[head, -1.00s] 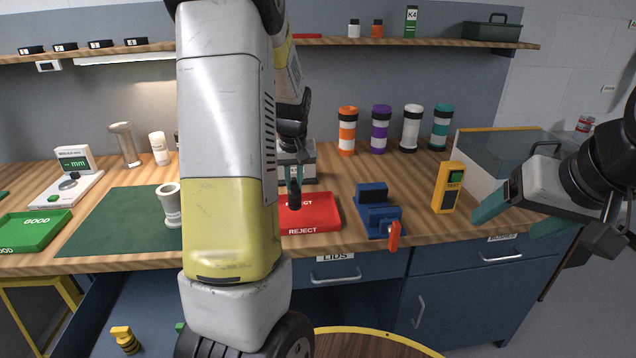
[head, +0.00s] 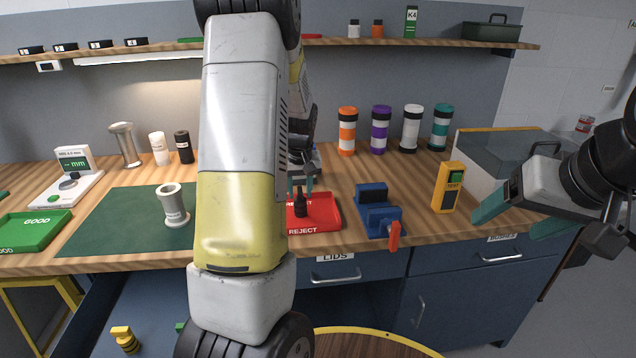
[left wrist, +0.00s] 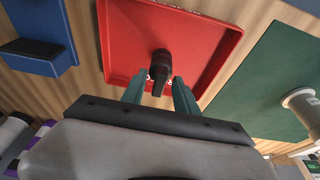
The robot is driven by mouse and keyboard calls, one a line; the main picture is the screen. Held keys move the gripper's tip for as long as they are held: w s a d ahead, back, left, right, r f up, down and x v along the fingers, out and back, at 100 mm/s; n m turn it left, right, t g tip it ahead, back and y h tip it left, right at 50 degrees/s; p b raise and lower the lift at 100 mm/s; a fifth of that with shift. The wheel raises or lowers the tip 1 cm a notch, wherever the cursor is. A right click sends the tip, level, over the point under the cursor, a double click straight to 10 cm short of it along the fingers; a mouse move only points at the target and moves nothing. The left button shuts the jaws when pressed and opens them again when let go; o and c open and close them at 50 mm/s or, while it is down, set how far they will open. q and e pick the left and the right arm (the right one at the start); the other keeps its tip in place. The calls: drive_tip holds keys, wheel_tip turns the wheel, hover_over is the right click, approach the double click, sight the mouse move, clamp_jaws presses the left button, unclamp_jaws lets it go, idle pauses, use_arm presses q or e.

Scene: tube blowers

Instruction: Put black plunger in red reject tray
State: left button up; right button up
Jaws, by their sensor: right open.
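The black plunger (head: 300,207) stands upright in the red reject tray (head: 328,222). In the left wrist view the plunger (left wrist: 160,66) is over the red tray floor (left wrist: 205,35), with gaps to the fingers on both sides. My left gripper (head: 301,184) is open just above and behind the plunger, and its two teal fingers (left wrist: 160,85) also show in the left wrist view. My left arm hides the tray's left part in the head view. My right gripper (head: 510,220) is open and empty at the right, by the table's front edge.
A blue fixture with a red handle (head: 378,212) stands right of the tray, then a yellow tester (head: 447,188). A green mat (head: 125,225) with a white tube (head: 173,206) lies left. Several banded tubes stand behind. An open drawer (head: 95,320) is at lower left.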

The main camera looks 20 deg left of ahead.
use_arm(q)
drive_tip(key=shift+r, duration=0.15)
drive_tip(key=v, duration=1.2)
drive_tip(key=s+d+r+m+t+h, duration=0.1)
drive_tip(key=s+d+r+m, duration=0.1)
drive_tip(key=s+d, duration=0.2)
drive_tip(key=s+d+r+m+t+h, duration=0.1)
drive_tip(key=s+d, duration=0.4)
drive_tip(key=s, duration=0.6)
drive_tip(key=s+d+r+m+t+h, duration=0.1)
drive_tip(key=s+d+r, duration=0.3)
drive_tip(key=s, duration=0.4)
drive_tip(key=shift+s+d+r+m+h, duration=0.3)
drive_tip(key=shift+d+m, duration=0.2)
drive_tip(key=shift+m, duration=0.4)
